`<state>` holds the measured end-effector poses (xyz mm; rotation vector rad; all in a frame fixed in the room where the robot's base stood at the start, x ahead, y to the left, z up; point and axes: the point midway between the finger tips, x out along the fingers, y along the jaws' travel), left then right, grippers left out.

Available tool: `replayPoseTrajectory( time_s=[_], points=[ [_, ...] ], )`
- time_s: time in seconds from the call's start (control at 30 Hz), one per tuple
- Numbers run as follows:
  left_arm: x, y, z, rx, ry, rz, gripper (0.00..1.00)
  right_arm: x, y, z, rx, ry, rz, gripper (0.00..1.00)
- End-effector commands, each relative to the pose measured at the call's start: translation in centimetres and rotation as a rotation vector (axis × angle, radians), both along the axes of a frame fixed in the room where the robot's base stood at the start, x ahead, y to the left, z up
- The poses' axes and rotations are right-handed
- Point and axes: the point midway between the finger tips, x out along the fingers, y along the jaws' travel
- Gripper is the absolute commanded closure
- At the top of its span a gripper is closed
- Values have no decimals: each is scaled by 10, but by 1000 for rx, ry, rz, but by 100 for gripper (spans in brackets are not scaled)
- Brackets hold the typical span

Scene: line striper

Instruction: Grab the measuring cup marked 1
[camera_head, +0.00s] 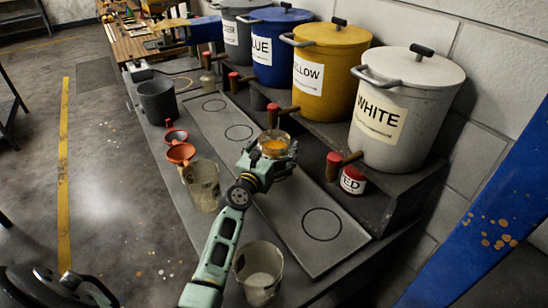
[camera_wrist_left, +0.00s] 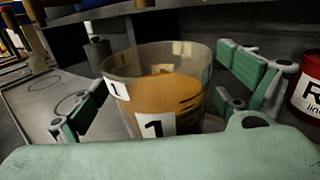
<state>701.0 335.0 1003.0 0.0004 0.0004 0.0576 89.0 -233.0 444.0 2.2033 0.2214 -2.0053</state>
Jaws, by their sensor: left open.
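The measuring cup marked 1 (camera_wrist_left: 158,92) is a clear cup with "1" labels and orange-yellow contents. In the head view the cup (camera_head: 273,145) stands upright at the middle of the bench. My left gripper (camera_head: 275,158) is at the cup, reaching in from the front. In the left wrist view the green fingers of my left gripper (camera_wrist_left: 165,95) are spread on both sides of the cup. The gripper is open, and gaps show between the fingers and the cup. The lower part of the cup is hidden by the gripper's palm. My right gripper is not in view.
Big pots labelled WHITE (camera_head: 400,120), YELLOW (camera_head: 326,85) and BLUE (camera_head: 271,50) stand on a raised shelf behind. A red-labelled can (camera_head: 352,180) is right of the cup. Clear cups (camera_head: 258,272), red funnels (camera_head: 180,152) and a dark bucket (camera_head: 157,100) line the front edge.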

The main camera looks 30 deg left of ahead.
Motion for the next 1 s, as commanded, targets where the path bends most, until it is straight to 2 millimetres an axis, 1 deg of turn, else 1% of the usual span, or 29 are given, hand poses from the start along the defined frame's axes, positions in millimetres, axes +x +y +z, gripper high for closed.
replayPoseTrajectory(
  time_s=[0.07, 0.97, 1.0],
  points=[
    [0, 0, 0, 0, 0, 0, 7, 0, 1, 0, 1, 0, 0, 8],
    [0, 0, 0, -2, 0, 0, 86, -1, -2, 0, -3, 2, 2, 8],
    [0, 0, 4, -2, -7, 2, 88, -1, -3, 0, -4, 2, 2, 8]
  ],
)
